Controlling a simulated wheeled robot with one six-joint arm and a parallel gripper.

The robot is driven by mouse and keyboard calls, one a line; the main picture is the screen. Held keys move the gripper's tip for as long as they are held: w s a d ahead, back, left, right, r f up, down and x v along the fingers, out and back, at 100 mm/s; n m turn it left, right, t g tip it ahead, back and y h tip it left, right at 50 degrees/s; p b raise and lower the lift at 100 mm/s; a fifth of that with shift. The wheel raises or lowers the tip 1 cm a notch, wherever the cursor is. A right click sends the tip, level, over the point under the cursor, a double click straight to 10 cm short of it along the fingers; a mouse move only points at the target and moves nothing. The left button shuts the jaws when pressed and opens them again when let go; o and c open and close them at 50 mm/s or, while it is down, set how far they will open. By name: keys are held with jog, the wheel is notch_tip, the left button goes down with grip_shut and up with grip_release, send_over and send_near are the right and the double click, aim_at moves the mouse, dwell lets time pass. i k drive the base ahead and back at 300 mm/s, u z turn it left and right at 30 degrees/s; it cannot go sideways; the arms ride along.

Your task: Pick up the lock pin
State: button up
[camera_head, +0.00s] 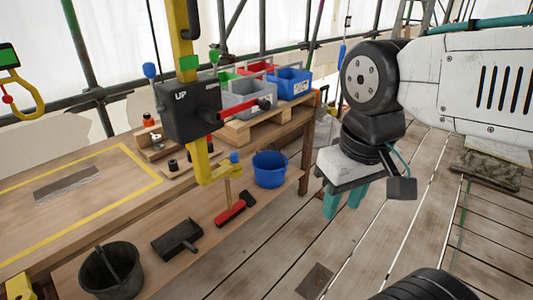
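My gripper (343,203) hangs at the right of the view, over the plank floor. Its two teal fingers point down and stand apart, with nothing seen between them. It is well to the right of the workbench (110,210) and touches nothing. I cannot single out the lock pin for sure. Small parts stand at the bench's back edge: an orange-topped item (148,120) by a wooden holder (150,141), and dark pegs (173,165) on a wooden board. The yellow post with its black box (190,110), marked UP, hides part of that area.
Grey bin (245,97) and blue bin (291,82) stand on a pallet at the back. A blue bucket (269,170), red hammer (236,208), trowel-like tool (178,240) and black bucket (112,272) are on the lower shelf. The floor between bench and gripper is mostly clear.

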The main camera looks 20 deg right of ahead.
aim_at(234, 155)
jog(key=k, duration=0.6)
jog(key=z, duration=0.5)
jog(key=i, duration=1.35)
jog(key=u, duration=0.2)
